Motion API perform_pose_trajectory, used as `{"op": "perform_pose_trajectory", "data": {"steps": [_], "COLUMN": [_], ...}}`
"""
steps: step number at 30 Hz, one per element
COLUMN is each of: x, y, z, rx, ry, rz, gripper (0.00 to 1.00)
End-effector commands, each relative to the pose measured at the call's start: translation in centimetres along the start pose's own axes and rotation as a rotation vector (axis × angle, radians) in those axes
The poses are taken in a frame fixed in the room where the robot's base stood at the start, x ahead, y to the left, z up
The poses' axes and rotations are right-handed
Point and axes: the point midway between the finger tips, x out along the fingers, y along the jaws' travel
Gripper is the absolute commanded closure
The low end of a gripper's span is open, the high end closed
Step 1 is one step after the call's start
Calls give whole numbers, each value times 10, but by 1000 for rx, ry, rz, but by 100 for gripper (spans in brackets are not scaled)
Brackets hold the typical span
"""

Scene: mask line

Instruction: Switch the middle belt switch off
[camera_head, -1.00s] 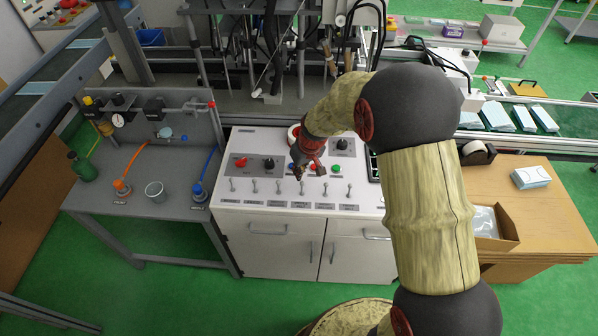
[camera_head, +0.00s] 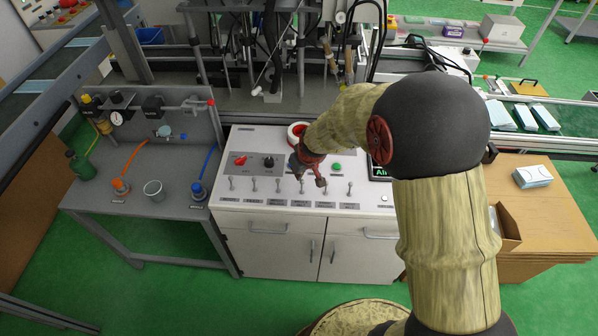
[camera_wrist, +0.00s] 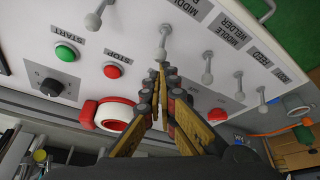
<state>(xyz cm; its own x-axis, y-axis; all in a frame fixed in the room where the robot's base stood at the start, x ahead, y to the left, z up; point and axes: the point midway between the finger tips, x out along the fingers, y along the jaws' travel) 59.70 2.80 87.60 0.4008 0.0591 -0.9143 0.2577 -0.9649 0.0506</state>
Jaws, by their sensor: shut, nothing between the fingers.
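A white control panel (camera_head: 262,146) carries a row of metal toggle switches with labels. In the wrist view, a label starting with "MIDDLE" (camera_wrist: 184,10), cut off by the frame edge, lies by a toggle switch (camera_wrist: 163,42); I take this as the middle belt switch. The neighbouring label reads "MIDDLE WELDER" (camera_wrist: 230,30). My gripper (camera_wrist: 158,68) is shut and empty, its tips just short of that toggle; contact cannot be told. In the head view, my gripper (camera_head: 322,183) points down over the right half of the row, partly hiding this switch.
A grey bench (camera_head: 140,190) stands left of the panel.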

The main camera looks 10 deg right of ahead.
Motion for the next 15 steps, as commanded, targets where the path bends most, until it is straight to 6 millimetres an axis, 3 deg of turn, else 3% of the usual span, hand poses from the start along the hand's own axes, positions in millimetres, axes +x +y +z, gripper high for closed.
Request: {"op": "perform_pose_trajectory", "data": {"steps": [15], "x": [-7], "y": [-6], "z": [7], "rx": [-8], "ry": [36], "rz": [22], "gripper": [100]}}
